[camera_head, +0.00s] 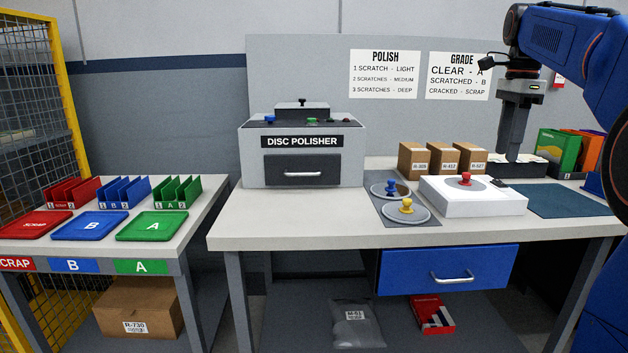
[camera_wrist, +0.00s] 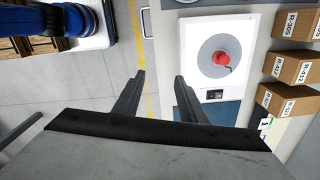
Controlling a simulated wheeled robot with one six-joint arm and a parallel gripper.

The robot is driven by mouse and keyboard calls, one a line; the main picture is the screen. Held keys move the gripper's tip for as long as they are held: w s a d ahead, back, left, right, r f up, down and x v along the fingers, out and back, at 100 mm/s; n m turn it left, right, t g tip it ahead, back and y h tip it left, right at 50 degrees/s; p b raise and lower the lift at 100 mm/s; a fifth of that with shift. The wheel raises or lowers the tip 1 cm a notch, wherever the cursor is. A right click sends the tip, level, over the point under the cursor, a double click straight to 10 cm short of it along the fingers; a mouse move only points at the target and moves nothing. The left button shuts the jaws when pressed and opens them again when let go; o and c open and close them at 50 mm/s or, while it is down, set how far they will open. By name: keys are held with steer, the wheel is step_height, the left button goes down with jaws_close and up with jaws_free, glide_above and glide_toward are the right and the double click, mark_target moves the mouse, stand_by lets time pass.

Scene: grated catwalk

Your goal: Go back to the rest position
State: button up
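My gripper (camera_head: 509,155) hangs from my blue arm at the right of the head view, pointing down over the right-hand bench. In that view it appears just behind the white box (camera_head: 474,197) with a red knob (camera_head: 465,179) on top. In the wrist view my gripper (camera_wrist: 160,79) has its two dark fingers apart with nothing between them. The white box (camera_wrist: 188,62) and red knob (camera_wrist: 221,58) show there to the right of the fingers. The gap between the fingertips and the bench is hard to judge.
The disc polisher (camera_head: 302,153) stands at the bench's left. Yellow (camera_head: 406,207) and blue (camera_head: 390,187) knobs sit on grey discs. Brown boxes (camera_head: 442,160) stand behind. A blue mat (camera_head: 545,201) lies bare at right. Scrap, B and A trays (camera_head: 150,226) are on the left table.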

steer(key=s+a+f+n+t, duration=0.2)
steer(key=s+a+f+n, duration=0.85)
steer(key=s, duration=0.35)
steer(key=s+a+f+n+t, duration=0.1)
steer(key=s+f+n, duration=0.4)
steer(key=f, duration=0.5)
steer(key=s+a+f+n+t, duration=0.1)
steer(key=s+a+f+n, duration=0.3)
steer(key=s+f, duration=0.6)
steer(key=shift+s+f+n+t, duration=0.3)
steer(key=shift+f+n+t, duration=0.15)
steer(key=shift+f, duration=0.2)
